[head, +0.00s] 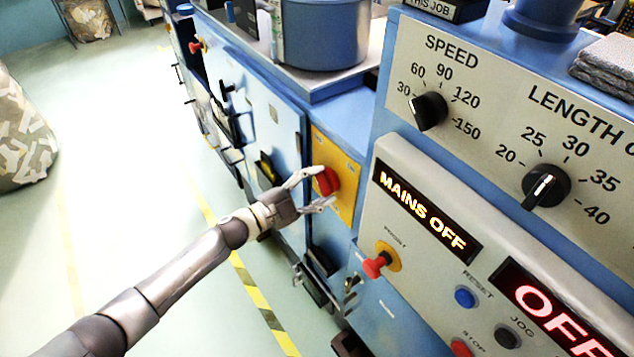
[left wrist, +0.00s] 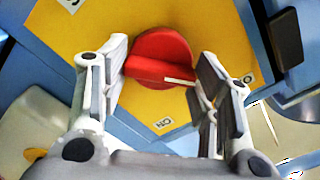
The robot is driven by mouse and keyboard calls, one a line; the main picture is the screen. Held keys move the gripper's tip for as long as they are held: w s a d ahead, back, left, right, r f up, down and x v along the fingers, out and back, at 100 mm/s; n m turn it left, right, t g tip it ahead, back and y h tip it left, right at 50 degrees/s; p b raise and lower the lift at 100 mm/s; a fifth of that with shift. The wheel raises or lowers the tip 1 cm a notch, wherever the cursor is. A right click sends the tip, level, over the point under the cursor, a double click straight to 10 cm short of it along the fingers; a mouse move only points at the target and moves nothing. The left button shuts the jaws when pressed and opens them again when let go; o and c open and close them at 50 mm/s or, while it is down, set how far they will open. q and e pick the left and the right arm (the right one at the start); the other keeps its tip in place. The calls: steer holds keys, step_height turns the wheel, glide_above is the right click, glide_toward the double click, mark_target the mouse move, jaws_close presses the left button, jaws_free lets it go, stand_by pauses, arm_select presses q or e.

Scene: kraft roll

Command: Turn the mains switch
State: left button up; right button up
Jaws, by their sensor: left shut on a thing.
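The mains switch is a red rotary knob (head: 327,180) on a yellow plate (head: 345,205) on the blue machine's front. In the left wrist view the red knob (left wrist: 160,60) has a raised bar, and a white pointer line on it points to the right. My left gripper (head: 322,187) reaches in from the left and is shut on the knob, one finger on each side. The display (head: 426,212) reads MAINS OFF. My right gripper is not in view.
A control panel with an INCH/HT-like small-lettered red button (head: 375,265), a blue reset button (head: 465,297) and a second display (head: 555,315) reading OFF is at the right. Speed (head: 430,111) and length (head: 546,186) dials are above. Open floor lies left.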

arm_select(q)
steer(key=shift+f+n, duration=0.1)
steer(key=shift+n, duration=0.4)
steer(key=o, duration=1)
steer(key=v, duration=1.2)
